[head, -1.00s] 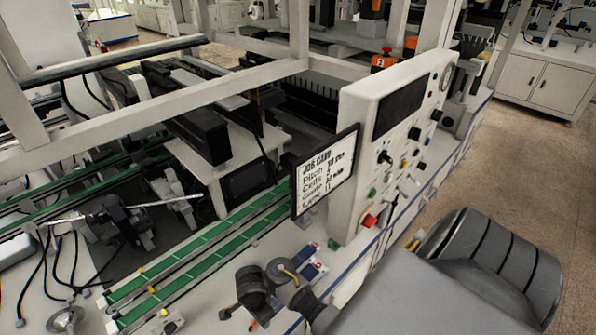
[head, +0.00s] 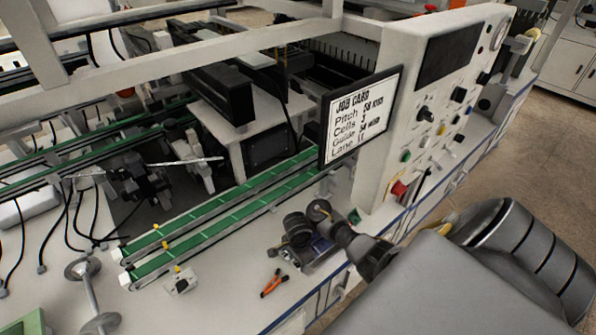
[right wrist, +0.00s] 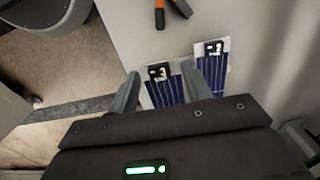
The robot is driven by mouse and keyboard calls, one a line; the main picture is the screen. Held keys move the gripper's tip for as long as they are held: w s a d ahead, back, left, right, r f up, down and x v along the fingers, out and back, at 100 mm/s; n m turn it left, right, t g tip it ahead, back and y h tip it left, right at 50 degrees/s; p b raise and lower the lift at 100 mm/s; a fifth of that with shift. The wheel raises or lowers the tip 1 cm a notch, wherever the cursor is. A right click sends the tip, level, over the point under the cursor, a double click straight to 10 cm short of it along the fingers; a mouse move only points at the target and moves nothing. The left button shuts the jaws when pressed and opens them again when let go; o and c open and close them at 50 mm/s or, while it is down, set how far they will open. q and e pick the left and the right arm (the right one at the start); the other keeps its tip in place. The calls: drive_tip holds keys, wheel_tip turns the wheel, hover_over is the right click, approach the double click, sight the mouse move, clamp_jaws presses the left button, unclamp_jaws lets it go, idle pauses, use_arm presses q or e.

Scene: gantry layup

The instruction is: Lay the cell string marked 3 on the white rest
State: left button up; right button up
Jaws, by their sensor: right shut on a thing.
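The cell string marked 3 (right wrist: 165,86) is a dark blue striped strip with a white edge and a black tag. In the right wrist view it lies between the two grey fingers of my right gripper (right wrist: 161,80), which is shut on it. A similar string (right wrist: 211,68), its tag seeming to read 2, lies just right of the fingers. In the head view my right gripper (head: 302,238) is low over the bench and partly covers the blue strings (head: 321,246). I cannot make out the white rest for certain. My left gripper is not in view.
Orange-handled pliers (head: 274,284) lie on the bench near the strings. Green conveyor lanes (head: 215,222) run behind, with a small white block (head: 181,281) at their near end. The job card (head: 361,117) and control panel (head: 425,110) stand close behind my gripper.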

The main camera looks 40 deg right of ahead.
drive_tip(key=f+b, duration=0.1)
drive_tip(key=f, duration=0.2)
drive_tip(key=shift+d+f+b, duration=0.15)
drive_tip(key=shift+d+b, duration=0.05)
drive_tip(key=shift+b, duration=0.1)
drive_tip(key=shift+f, duration=0.2)
drive_tip(key=shift+r, duration=0.1)
drive_tip(key=shift+f, duration=0.35)
drive_tip(key=o, duration=1)
drive_tip(key=shift+c, duration=0.2)
